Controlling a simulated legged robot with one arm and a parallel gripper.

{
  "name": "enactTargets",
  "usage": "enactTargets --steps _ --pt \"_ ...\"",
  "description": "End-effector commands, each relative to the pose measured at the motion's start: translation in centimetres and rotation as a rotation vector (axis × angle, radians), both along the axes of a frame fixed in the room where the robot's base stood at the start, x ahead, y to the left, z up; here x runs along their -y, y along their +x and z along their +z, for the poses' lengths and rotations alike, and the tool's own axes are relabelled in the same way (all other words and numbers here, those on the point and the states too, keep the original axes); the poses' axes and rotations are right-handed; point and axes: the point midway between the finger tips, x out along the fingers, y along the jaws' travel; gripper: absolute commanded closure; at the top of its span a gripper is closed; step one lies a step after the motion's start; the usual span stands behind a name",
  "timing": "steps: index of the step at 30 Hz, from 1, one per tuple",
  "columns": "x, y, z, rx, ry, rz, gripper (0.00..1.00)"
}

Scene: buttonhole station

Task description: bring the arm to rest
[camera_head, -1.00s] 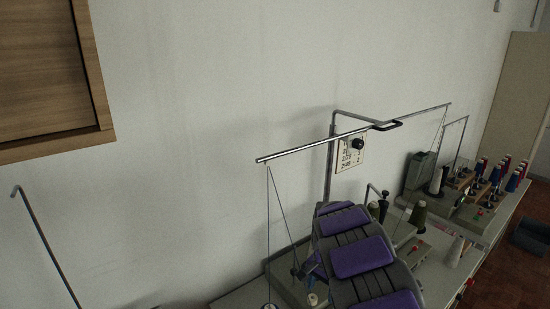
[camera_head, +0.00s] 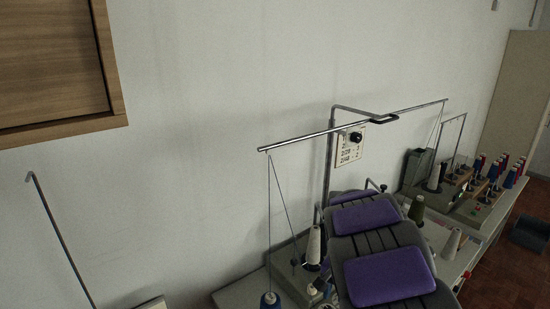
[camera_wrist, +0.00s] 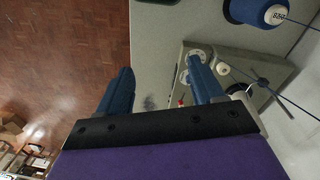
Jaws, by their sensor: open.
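My gripper (camera_wrist: 160,86) shows in the wrist view as two blue fingers held well apart, with nothing between them. It is over the left edge of the grey sewing table (camera_wrist: 160,25), with the floor to the left of the left finger. The right finger overlaps a machine body with dials in the picture; I cannot tell if they touch. In the head view my purple and grey arm (camera_head: 388,277) rises from the bottom, in front of the machines. My gripper is not visible there.
A blue thread cone (camera_wrist: 262,12) stands near the fingers. A metal thread stand bar (camera_head: 320,135) spans above my arm. Several thread cones (camera_head: 495,170) stand at the right. A wooden cabinet (camera_head: 60,70) hangs at upper left.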

Motion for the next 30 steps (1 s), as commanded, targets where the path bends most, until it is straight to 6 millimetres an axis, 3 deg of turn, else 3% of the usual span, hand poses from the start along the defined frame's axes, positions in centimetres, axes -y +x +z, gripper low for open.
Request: enactTargets --steps 6,15,24,30 --pt "0.2 -7.0 3.4 -0.020 0.005 0.088 0.33" --pt "-0.7 -17.4 5.4 -0.063 0.042 0.259 0.33" --pt "-2.2 -28.0 4.9 -0.109 0.092 0.483 0.33" --pt "-2.7 -32.5 3.9 -0.129 0.110 0.601 0.33"
